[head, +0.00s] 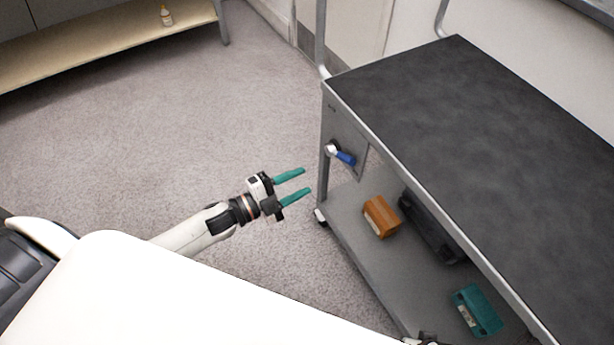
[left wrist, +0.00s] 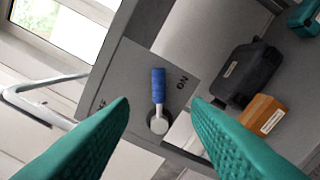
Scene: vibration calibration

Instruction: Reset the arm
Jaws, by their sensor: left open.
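My left gripper (head: 295,184) has two green fingers and is open and empty in the head view, short of the cart's end panel. It also shows in the left wrist view (left wrist: 160,125), its fingers apart at either side. Between them in that view is a lever with a blue grip (left wrist: 158,85) on the grey panel (left wrist: 130,75), near the letters "ON". The blue lever (head: 345,157) also shows in the head view on the cart's end, a little beyond the fingertips and apart from them. My right gripper is not clearly in view.
The cart (head: 480,120) has a dark top. Its lower shelf (head: 355,235) carries an orange box (head: 381,217), a black case (head: 430,228) and a teal box (head: 477,309). A wooden shelf (head: 110,42) with a small bottle (head: 166,15) stands at the back left. Carpet (head: 210,110) between is clear.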

